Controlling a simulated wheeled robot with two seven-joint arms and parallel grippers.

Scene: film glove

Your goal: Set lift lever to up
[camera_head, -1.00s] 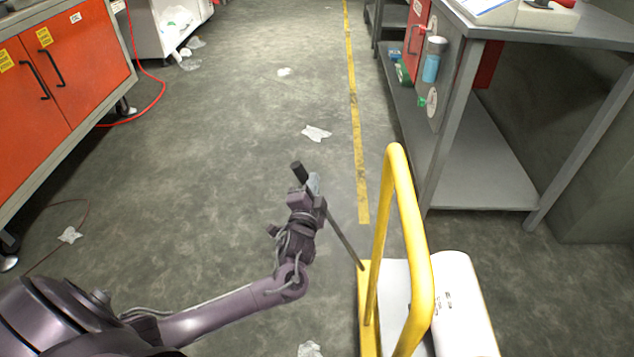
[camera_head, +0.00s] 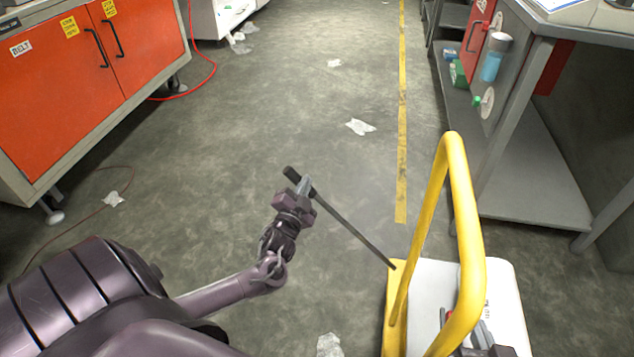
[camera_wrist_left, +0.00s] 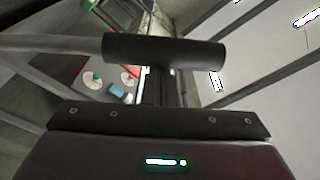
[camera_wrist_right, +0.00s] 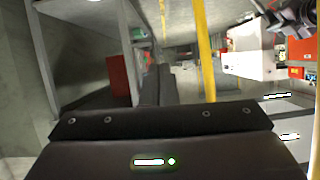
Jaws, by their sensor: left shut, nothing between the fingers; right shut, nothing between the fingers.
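The lift lever is a thin dark rod (camera_head: 350,228) that rises from the yellow cart base (camera_head: 397,280) and leans left in the head view. It ends in a black crosswise grip (camera_head: 292,174). My left gripper (camera_head: 306,186) is shut and empty right at this grip. In the left wrist view the grip (camera_wrist_left: 165,50) lies across just past the shut fingers (camera_wrist_left: 163,85), not between them; whether they touch it I cannot tell. My right gripper (camera_wrist_right: 155,85) is shut and empty; part of it shows at the bottom edge of the head view (camera_head: 488,345).
A grey workbench (camera_head: 540,195) is at right, an orange cabinet (camera_head: 80,90) at left. The floor between is open, with scraps of litter (camera_head: 360,127).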

